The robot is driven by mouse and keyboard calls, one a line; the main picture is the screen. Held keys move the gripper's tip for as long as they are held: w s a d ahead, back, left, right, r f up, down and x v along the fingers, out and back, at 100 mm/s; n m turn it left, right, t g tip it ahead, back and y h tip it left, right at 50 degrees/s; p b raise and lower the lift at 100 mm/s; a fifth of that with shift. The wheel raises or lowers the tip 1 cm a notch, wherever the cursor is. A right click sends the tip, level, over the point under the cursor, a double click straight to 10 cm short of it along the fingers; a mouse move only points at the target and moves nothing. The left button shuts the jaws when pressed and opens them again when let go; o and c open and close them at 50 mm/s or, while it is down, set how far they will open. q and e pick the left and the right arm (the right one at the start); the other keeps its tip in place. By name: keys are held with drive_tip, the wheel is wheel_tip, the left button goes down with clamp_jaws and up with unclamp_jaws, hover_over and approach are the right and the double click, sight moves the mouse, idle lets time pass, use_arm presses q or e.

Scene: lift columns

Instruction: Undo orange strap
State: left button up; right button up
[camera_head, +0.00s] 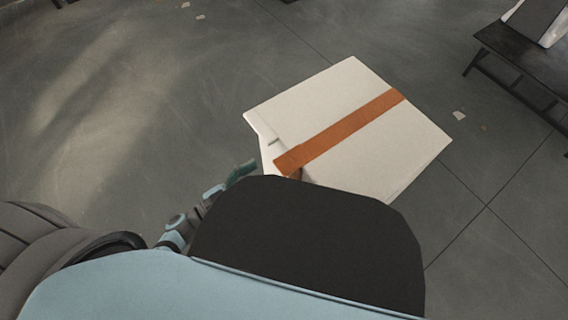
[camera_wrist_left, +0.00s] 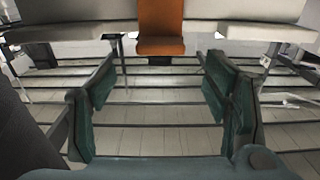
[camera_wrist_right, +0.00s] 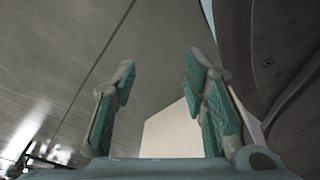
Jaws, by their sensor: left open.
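The orange strap (camera_head: 340,131) runs across the top of a white box (camera_head: 348,88) and folds over its near left edge. In the left wrist view the strap's hanging end (camera_wrist_left: 161,28) shows ahead, above and between the fingers. My left gripper (camera_head: 243,172) is beside the box's near left side, and in the left wrist view (camera_wrist_left: 160,85) its green-padded fingers are apart with nothing between them. My right gripper (camera_wrist_right: 160,85) shows only in the right wrist view, fingers apart and empty. A pale flat surface (camera_wrist_right: 172,132) lies beyond its fingers. My own dark body hides the box's near side.
A dark bench (camera_head: 522,62) with a pale and dark object (camera_head: 540,18) on it stands at the far right. The grey floor (camera_head: 150,90) left of the box is mostly clear. Small pale scraps (camera_head: 459,115) lie on the floor.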

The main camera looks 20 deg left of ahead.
sight(278, 169)
use_arm(q)
drive_tip(key=b+x, duration=0.1)
drive_tip(key=x, duration=0.5)
drive_tip(key=shift+w+f, duration=0.1)
drive_tip(key=shift+w+d, duration=0.3)
drive_tip(key=shift+w, duration=0.05)
use_arm(e)
drive_tip(key=shift+w+a+f+t, duration=0.1)
drive_tip(key=shift+w+a+t, duration=0.1)
drive_tip(key=shift+w, duration=0.3)
drive_tip(key=shift+w+a+f+t, duration=0.1)
drive_tip(key=shift+w+a, duration=0.1)
drive_tip(key=shift+w, duration=0.25)
